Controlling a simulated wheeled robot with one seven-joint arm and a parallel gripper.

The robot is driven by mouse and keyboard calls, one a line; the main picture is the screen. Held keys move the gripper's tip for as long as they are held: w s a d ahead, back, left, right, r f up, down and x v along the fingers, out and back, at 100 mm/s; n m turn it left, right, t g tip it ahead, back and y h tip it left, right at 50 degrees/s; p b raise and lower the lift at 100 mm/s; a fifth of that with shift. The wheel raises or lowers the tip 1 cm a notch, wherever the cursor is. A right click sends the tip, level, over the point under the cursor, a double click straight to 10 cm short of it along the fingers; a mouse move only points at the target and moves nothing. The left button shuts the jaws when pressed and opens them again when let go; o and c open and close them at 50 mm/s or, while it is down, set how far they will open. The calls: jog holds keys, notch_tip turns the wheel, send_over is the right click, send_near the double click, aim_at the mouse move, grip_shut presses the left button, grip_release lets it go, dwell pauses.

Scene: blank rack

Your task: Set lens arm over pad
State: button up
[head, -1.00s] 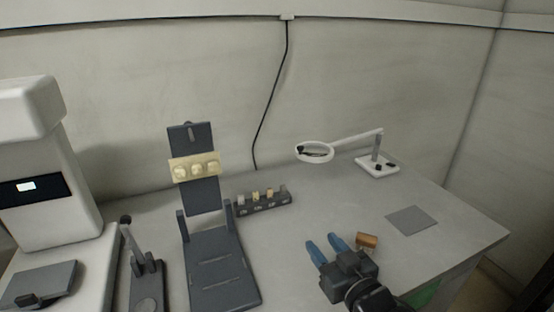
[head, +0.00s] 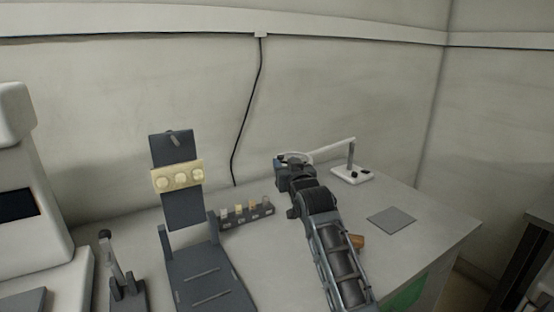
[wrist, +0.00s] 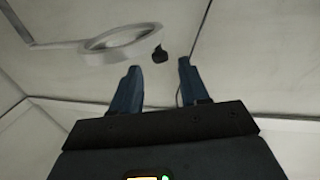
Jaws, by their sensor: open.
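The lens arm (head: 334,147) is a white bar on a short post with a white base (head: 345,176) at the back right of the bench. Its ring-shaped lens head, partly behind my gripper (head: 290,165), shows clearly in the wrist view (wrist: 94,57). A small black knob (wrist: 160,54) sits on the ring's edge. In the wrist view my gripper (wrist: 157,67) is open, its two blue fingers apart, with the knob appearing between the tips. I cannot tell whether they touch it. The pad (head: 391,221), a flat grey square, lies bare, right of and nearer than the base.
A dark stand with a cream strip (head: 178,177) stands to the left. A small rack (head: 247,216) with several pieces is left of my arm. An orange-brown block (head: 357,241) is partly behind my arm. A white machine (head: 30,200) stands far left.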

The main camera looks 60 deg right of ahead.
aim_at(281, 158)
jog(key=x, duration=0.5)
jog(key=shift+w+d, duration=0.2)
jog(key=shift+w, duration=0.1)
grip_shut()
dwell(0.4)
